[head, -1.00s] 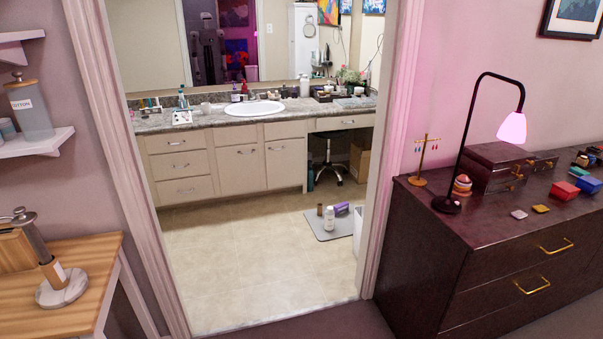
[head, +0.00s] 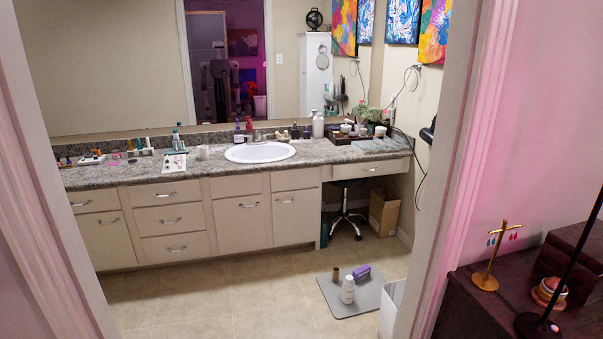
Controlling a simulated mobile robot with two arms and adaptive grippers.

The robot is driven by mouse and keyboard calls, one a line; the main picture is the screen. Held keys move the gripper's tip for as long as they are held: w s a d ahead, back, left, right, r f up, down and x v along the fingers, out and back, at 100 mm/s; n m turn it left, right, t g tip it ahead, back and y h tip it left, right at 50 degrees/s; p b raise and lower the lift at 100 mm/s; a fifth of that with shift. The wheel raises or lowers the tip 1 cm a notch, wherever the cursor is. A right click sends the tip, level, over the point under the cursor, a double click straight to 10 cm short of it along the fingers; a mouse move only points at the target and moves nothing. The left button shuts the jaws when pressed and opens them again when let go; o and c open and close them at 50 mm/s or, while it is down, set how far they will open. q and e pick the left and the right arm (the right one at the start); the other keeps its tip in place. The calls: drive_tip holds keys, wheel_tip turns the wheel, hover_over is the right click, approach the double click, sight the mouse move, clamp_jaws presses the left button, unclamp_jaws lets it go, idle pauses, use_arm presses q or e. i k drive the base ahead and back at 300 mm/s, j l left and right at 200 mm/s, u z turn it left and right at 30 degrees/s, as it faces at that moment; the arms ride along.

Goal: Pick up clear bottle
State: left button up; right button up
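A pale bottle (head: 348,291) stands upright on a grey mat (head: 340,307) on the floor beyond the doorway. A small brown cylinder and a purple object are close behind it on the mat. Several more bottles stand on the counter, including a pale one (head: 318,125) right of the sink and a dark purple one (head: 238,132) behind the sink. At this distance I cannot tell which bottle is clear. Neither of my grippers is in view.
The door frame (head: 455,170) stands close on the right, with a dark dresser (head: 475,310) beside it. A white bin (head: 391,308) is right of the mat. The granite counter (head: 110,175) with a sink (head: 260,152) spans the back. The tiled floor left of the mat is clear.

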sight(349, 284)
drive_tip(key=i, duration=1.75)
